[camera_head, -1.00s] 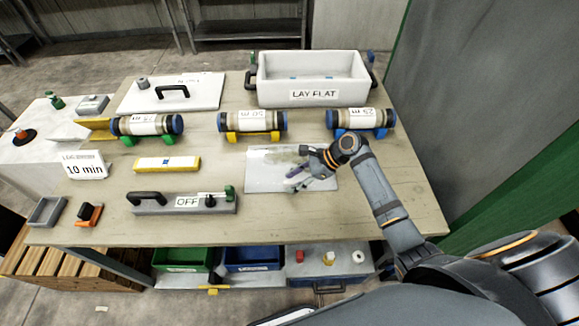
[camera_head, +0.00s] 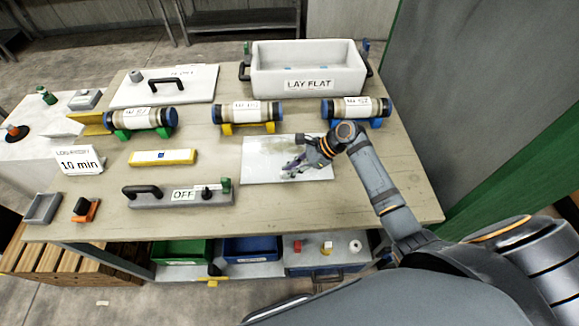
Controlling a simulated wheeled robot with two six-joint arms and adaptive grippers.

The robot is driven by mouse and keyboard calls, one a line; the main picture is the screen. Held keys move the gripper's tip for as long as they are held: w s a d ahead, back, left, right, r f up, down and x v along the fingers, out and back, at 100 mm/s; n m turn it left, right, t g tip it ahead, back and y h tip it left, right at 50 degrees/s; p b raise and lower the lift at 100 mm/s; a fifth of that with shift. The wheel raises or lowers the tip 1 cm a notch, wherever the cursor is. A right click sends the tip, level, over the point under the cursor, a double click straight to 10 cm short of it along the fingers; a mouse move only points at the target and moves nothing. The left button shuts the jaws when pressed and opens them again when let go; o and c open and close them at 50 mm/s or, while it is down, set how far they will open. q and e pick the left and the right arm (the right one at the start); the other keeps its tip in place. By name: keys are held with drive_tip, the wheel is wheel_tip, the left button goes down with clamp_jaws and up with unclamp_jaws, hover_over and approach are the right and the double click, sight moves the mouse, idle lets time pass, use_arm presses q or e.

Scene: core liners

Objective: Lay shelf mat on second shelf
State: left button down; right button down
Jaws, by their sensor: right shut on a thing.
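A thin, pale grey sheet, seemingly the shelf mat (camera_head: 257,174), lies on the wooden table, right of the middle. My right gripper (camera_head: 291,168) reaches over it from the right, its fingers shut on it near its middle. The fingers hide part of the mat, which looks flat on the table. I cannot tell which shelf is the second one. A low shelf (camera_head: 247,270) shows under the table's front edge. My left gripper is not in view.
A white "LAY FLAT" tray (camera_head: 309,85) stands behind the mat. Several capped core tubes (camera_head: 247,113) rest on cradles between. A yellow-edged block (camera_head: 162,157) and a grey "OFF" bar (camera_head: 180,195) lie left. A green-edged grey panel (camera_head: 460,90) stands right.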

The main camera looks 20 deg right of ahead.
wheel_tip(320, 180, up, 3)
drive_tip(key=shift+f+b, duration=0.1)
drive_tip(key=shift+b, duration=0.2)
drive_tip(key=s+d+r+m+t+h+p, duration=0.1)
drive_tip(key=s+r+m+t+p, duration=0.1)
drive_tip(key=s+r, duration=0.6)
drive_tip(key=shift+s+d+r+m+t+p, duration=0.35)
drive_tip(key=shift+s+m+p, duration=0.55)
drive_tip(key=shift+s, duration=1)
